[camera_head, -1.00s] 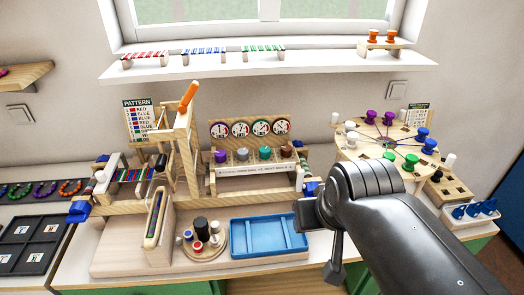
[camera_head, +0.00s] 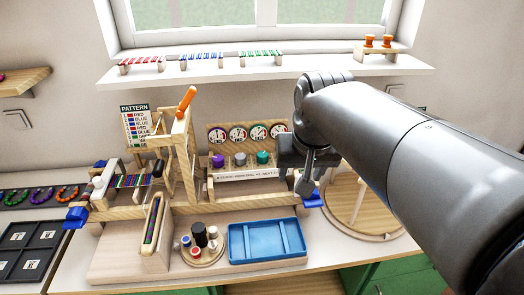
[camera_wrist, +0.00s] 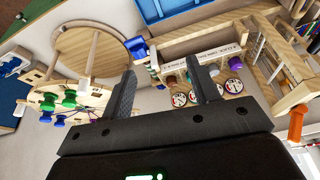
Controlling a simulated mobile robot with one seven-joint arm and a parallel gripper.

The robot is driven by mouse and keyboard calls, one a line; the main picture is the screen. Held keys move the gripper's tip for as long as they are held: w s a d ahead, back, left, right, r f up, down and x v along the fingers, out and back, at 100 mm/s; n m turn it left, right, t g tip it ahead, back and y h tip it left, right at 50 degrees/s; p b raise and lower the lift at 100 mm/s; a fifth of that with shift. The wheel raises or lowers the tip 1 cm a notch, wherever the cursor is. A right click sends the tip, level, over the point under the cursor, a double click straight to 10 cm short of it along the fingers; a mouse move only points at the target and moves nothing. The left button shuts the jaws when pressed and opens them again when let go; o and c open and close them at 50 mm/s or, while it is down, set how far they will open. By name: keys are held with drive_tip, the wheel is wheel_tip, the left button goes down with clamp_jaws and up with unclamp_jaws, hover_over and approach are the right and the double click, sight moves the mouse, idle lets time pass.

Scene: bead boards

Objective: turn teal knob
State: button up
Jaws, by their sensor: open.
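The teal knob (camera_head: 263,157) stands third from the left in a row on a wooden knob stand (camera_head: 250,175), under the third dial. A purple knob (camera_head: 218,160) and a grey knob (camera_head: 240,159) are to its left. My gripper (camera_head: 298,158) is just right of the teal knob in the head view, pointing at the stand's right end and hiding the brown knob. In the wrist view, my gripper (camera_wrist: 161,72) is open with nothing between its fingers. The knob row is near its right finger, which partly covers it.
A wooden loom with an orange handle (camera_head: 187,98) stands left of the stand. A blue tray (camera_head: 266,241) and a round board with bobbins (camera_head: 203,253) lie in front. A round wooden frame (camera_head: 376,222) is at right, partly behind my arm. A shelf (camera_head: 270,68) runs above.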

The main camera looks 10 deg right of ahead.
drive_tip(key=w+a+r+m+g, duration=0.1)
drive_tip(key=w+a+g, duration=0.1)
drive_tip(key=w, duration=1.1)
drive_tip(key=m+g, duration=0.2)
hover_over(263, 154)
wheel_tip(263, 154, down, 5)
wheel_tip(263, 154, down, 10)
drive_tip(key=shift+a+f, duration=0.1)
drive_tip(key=shift+f, duration=0.05)
drive_tip(key=c, duration=1)
drive_tip(key=shift+o, duration=0.2)
drive_tip(key=shift+n, duration=3.3)
